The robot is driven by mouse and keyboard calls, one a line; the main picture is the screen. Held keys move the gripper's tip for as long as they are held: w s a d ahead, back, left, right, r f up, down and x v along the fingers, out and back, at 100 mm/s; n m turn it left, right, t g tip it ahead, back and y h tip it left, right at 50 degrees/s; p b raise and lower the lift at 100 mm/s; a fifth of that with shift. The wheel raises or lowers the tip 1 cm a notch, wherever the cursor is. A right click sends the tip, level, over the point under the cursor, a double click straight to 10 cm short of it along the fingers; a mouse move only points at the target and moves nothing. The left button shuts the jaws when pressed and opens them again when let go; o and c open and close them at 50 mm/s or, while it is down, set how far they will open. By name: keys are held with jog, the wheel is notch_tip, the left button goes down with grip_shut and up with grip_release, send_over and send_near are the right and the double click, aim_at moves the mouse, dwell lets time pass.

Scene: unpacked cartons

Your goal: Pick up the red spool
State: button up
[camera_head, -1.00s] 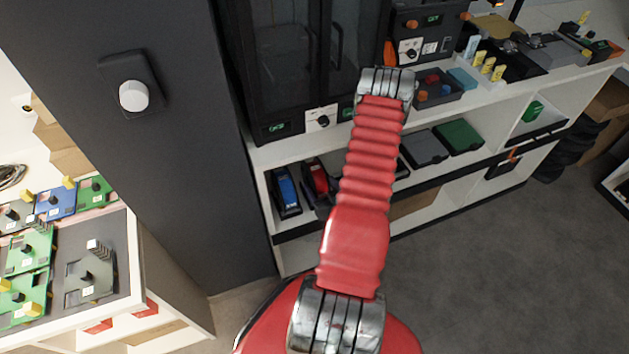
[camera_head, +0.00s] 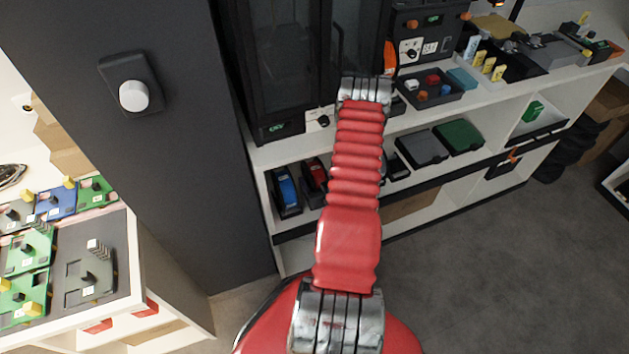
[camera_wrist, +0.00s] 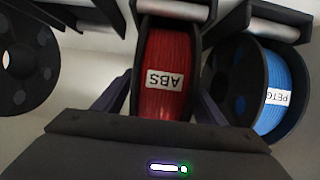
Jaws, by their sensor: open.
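In the wrist view the red spool (camera_wrist: 166,60), with a white label reading ABS, stands upright between dark flanges. My gripper (camera_wrist: 163,100) is open, with one dark finger on each side of the spool's lower part. I cannot tell whether the fingers touch it. In the head view the red spool (camera_head: 315,172) sits on the middle shelf of the white unit, partly hidden by my red arm. My gripper is hidden behind the arm there.
A blue spool (camera_wrist: 284,82) labelled PETG stands close to the right in the wrist view. A dark spool flange (camera_wrist: 28,62) is at the left. Dark brackets with light rollers lie above. The shelf unit (camera_head: 250,157) stands beside a dark pillar (camera_head: 190,200).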

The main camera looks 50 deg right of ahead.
jog(key=shift+w+d+f, duration=0.1)
jog(key=shift+w, duration=0.05)
dwell(0.4)
jog(key=c, duration=1.5)
